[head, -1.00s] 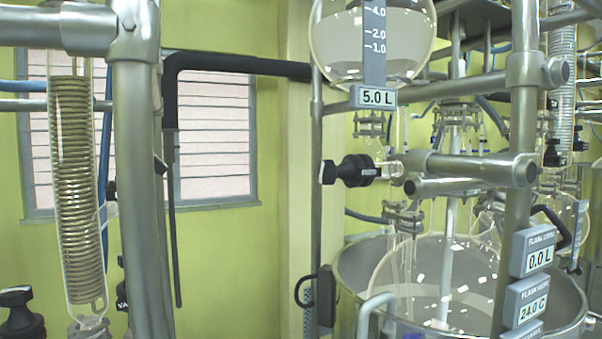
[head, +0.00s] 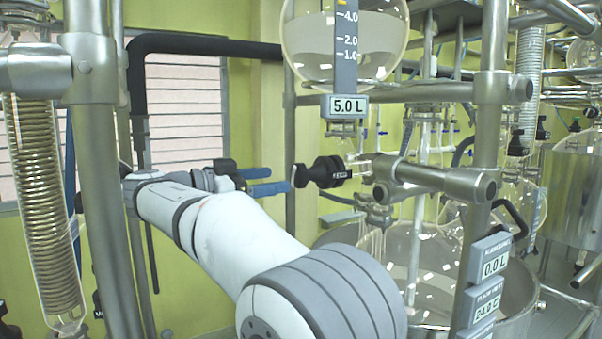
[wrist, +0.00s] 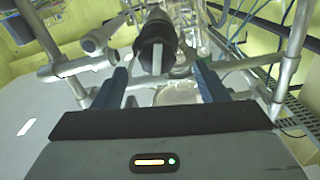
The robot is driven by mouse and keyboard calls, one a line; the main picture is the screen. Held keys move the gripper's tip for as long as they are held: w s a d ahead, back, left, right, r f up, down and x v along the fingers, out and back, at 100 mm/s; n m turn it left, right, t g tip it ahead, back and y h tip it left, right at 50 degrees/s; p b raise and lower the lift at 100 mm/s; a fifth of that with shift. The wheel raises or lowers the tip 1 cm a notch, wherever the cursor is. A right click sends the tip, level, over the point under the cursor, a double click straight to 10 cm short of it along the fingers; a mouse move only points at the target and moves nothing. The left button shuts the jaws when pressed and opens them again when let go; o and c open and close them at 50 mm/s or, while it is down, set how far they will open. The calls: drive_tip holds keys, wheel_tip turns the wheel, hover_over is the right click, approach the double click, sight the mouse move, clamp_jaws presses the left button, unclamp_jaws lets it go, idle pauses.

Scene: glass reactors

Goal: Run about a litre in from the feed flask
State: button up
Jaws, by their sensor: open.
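The round glass feed flask (head: 390,50) hangs at the top of the head view, with a level scale and a display (head: 347,106) reading 5.0 L. Below it is a black valve knob (head: 322,172) on the feed line, which also shows in the wrist view (wrist: 157,45) with a pale bar across its face. My gripper (head: 279,180) is open, its blue fingers pointing at the knob from the left with a small gap. In the wrist view the fingers (wrist: 160,84) stand to either side below the knob, with nothing between them. The glass reactor vessel (head: 440,265) below has a display (head: 495,263) reading 0.0 L.
Steel frame posts (head: 490,150) and clamped crossbars (head: 430,178) surround the valve. A coiled glass condenser (head: 42,200) stands at the left behind another post (head: 95,150). A black pipe (head: 200,46) runs along the wall.

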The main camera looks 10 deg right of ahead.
sight(293, 176)
drive_tip(key=p+x, duration=0.1)
drive_tip(key=x, duration=0.4)
drive_tip(key=shift+d+r, duration=0.1)
drive_tip(key=shift+d, duration=0.2)
drive_tip(key=shift+p+x, duration=0.35)
drive_tip(key=shift+x, duration=0.45)
drive_tip(key=shift+c, duration=0.5)
drive_tip(key=c, duration=0.9)
